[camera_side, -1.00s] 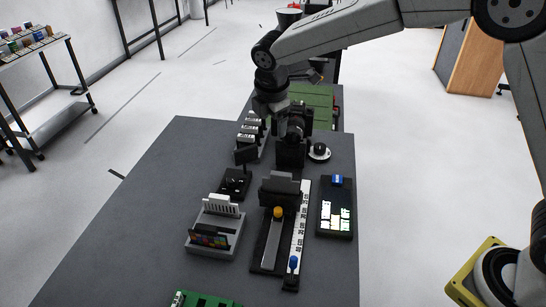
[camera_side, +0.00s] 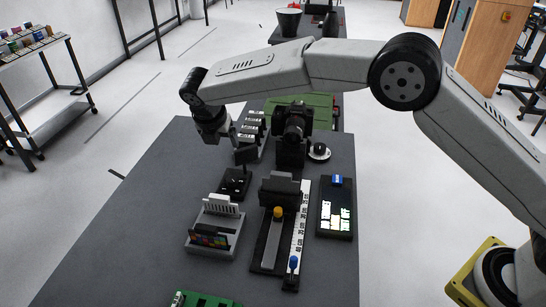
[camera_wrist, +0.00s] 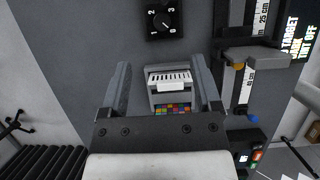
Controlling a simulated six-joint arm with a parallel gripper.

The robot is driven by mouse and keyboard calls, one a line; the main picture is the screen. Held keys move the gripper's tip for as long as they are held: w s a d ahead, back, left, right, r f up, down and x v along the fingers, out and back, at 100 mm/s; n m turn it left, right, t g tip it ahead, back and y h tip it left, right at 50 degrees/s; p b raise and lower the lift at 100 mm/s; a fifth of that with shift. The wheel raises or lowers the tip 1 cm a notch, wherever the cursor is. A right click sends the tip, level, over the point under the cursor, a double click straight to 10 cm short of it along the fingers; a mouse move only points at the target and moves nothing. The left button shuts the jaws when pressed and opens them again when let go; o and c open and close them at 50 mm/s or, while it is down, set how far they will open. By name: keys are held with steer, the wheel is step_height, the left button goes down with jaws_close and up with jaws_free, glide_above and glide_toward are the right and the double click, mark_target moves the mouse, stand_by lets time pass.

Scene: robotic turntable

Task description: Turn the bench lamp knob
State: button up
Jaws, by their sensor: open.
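A black dial box with a round knob and marks 0 to 3 (camera_wrist: 163,20) shows at the top of the wrist view; I take it as the bench lamp knob, though no lamp label is readable. In the side view the small black box (camera_side: 234,183) lies on the dark bench behind the grey rack. My gripper (camera_wrist: 164,82) is open and empty, its two fingers apart. In the wrist view the knob is above and beyond the fingertips, not between them.
The grey rack with white slots and coloured tiles (camera_wrist: 168,95) shows between my fingers, below them. To the right of the box stand a slider with a scale (camera_side: 299,225) and a black display panel (camera_side: 336,215). A black round part on a white disc (camera_side: 319,152) stands behind.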

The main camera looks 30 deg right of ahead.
glide_toward(232, 180)
steer(key=f, duration=0.1)
steer(key=shift+w+d+f, duration=0.1)
steer(key=shift+w+d, duration=0.05)
steer(key=shift+w, duration=0.15)
steer(key=shift+f, duration=0.1)
steer(key=shift+x, duration=3.8)
jaws_close()
